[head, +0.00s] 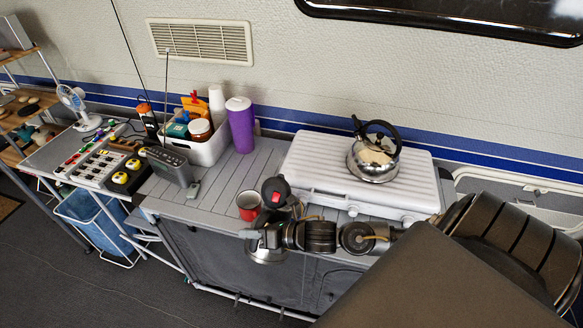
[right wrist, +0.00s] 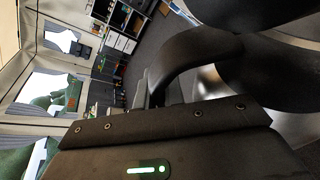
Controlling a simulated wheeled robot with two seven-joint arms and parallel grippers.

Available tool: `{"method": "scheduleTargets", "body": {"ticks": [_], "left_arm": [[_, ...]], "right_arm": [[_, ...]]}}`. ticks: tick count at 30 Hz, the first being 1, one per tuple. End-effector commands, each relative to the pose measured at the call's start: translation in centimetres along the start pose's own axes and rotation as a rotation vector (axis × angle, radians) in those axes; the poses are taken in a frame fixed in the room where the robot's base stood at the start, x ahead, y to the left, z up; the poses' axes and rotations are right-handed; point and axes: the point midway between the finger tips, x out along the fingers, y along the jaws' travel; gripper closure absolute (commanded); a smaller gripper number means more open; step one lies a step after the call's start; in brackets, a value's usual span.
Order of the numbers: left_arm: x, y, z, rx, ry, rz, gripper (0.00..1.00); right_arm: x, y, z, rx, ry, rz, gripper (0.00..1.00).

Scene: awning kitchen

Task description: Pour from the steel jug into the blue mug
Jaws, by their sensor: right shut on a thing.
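My right gripper (head: 264,236) is over the front edge of the grey slatted counter, shut on the steel jug (head: 267,257). The gripper hides most of the jug, and its tilt is hard to tell. In the right wrist view a dark curved handle (right wrist: 190,52) crosses the picture, with shiny steel (right wrist: 210,82) beside it. I see no blue mug. My left gripper is out of view.
A steel kettle (head: 373,163) stands on the white stove (head: 310,165) to the right. A purple tumbler (head: 240,126), a white caddy (head: 207,150) and a dark radio (head: 170,166) stand behind and left of the mug. The counter left of the mug is mostly clear.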

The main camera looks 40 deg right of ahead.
Motion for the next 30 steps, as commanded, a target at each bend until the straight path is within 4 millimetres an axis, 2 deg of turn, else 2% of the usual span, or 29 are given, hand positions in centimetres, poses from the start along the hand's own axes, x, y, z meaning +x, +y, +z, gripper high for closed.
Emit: {"method": "scheduleTargets", "body": {"ticks": [4, 30], "left_arm": [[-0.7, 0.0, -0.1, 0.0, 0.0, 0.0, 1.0], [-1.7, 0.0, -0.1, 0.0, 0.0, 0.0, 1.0]], "right_arm": [[-0.4, -0.1, 1.1, 0.05, -0.001, 0.022, 1.0], [-1.4, -0.9, 3.9, 0.374, 0.016, 0.155, 1.0]]}}
